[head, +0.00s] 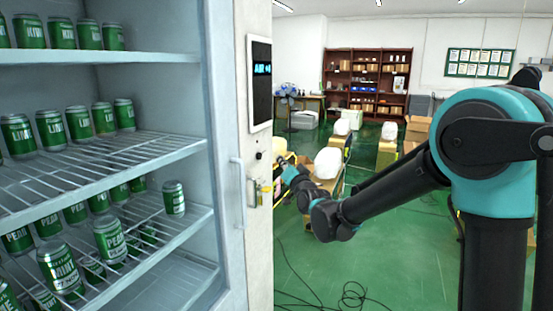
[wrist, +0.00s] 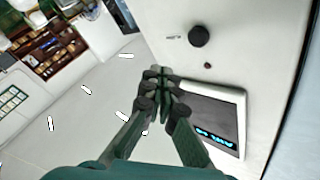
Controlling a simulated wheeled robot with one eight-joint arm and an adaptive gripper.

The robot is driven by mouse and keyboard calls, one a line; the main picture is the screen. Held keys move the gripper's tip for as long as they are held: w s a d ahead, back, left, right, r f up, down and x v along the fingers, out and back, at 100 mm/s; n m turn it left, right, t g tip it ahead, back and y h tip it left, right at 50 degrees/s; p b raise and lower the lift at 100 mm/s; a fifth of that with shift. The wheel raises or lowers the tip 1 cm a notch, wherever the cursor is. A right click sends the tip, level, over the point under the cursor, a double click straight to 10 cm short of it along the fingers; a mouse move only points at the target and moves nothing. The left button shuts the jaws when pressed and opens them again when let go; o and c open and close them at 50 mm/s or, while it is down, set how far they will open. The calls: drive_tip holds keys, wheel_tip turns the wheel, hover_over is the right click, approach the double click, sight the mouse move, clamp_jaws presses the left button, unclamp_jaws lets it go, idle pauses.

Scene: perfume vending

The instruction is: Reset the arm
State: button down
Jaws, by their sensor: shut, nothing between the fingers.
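My gripper (wrist: 160,78) is shut and empty in the wrist view, its fingertips together at the picture's middle. Behind it are the white panel of the vending cabinet and a dark display (wrist: 215,115) with blue characters. In the head view my arm reaches left from the teal shoulder, bends low, then rises to the gripper end (head: 282,163) just right of the cabinet's white side panel (head: 259,215). The fingertips are too small there to make out. I cannot tell whether they touch the panel.
The cabinet at left holds several green cans (head: 50,127) on wire shelves; its door handle (head: 239,195) stands at the edge. A display (head: 261,68) and a small black knob (wrist: 198,36) sit on the panel. Cables (head: 350,297) lie on the green floor. A bookcase (head: 366,82) stands far back.

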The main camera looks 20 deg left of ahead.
drive_tip(key=s+d+f+g+h, duration=0.25)
drive_tip(key=d+f, duration=0.25)
drive_tip(key=d, duration=0.5)
drive_tip(key=s+d+f+g+h, duration=0.1)
drive_tip(key=d+f+h, duration=0.2)
drive_tip(key=d+f, duration=0.5)
drive_tip(key=s+d+f+g+h, duration=0.1)
drive_tip(key=s+d+f+h, duration=0.15)
drive_tip(key=d, duration=1.05)
drive_tip(key=s+d+f+g+h, duration=0.2)
drive_tip(key=s+d+f+g, duration=0.1)
drive_tip(key=s+d+f, duration=0.4)
drive_tip(key=s+d+f+g+h, duration=0.2)
drive_tip(key=s+d+f, duration=0.5)
drive_tip(key=s+d, duration=0.4)
drive_tip(key=s+g, duration=0.1)
drive_tip(key=s, duration=0.2)
drive_tip(key=shift+d+f+m+h, duration=0.2)
drive_tip(key=shift+m+h, duration=0.1)
drive_tip(key=shift+s, duration=0.1)
